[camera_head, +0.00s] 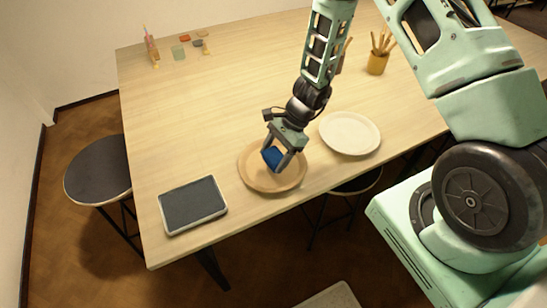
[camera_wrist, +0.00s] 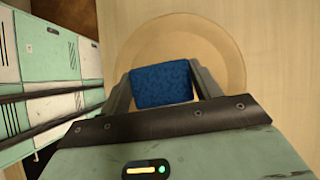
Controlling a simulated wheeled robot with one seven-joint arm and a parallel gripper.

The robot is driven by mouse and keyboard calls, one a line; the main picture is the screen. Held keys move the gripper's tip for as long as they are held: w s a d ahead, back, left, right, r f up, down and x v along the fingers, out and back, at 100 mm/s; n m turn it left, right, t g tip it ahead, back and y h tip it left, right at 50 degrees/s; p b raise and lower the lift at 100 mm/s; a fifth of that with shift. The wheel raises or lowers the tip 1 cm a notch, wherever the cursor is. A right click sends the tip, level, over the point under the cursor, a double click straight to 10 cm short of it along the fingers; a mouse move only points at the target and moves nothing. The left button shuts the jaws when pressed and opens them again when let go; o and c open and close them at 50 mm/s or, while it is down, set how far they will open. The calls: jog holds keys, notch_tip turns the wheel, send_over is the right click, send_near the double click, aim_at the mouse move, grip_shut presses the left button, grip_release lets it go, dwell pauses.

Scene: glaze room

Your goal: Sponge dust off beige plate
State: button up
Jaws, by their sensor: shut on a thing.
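The beige plate (camera_head: 253,181) lies near the front edge of the table, and it also shows in the wrist view (camera_wrist: 218,50). My gripper (camera_head: 273,160) is over this plate, pointing down. It is shut on a blue sponge (camera_head: 271,157), which fills the space between the two fingers in the wrist view (camera_wrist: 161,84). I cannot tell whether the sponge touches the plate or is just above it. No dust can be made out on the visible part of the plate.
A paler cream plate (camera_head: 350,133) lies close by on the right. A dark-topped tray (camera_head: 193,204) is at the left front corner. A tan cup with tools (camera_head: 377,62) stands at the back right. Small coloured pieces and a bottle (camera_head: 151,47) are at the back left. The middle left is clear.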

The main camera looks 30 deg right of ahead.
jog(key=shift+r+p, duration=1.5)
jog(key=shift+r, duration=0.8)
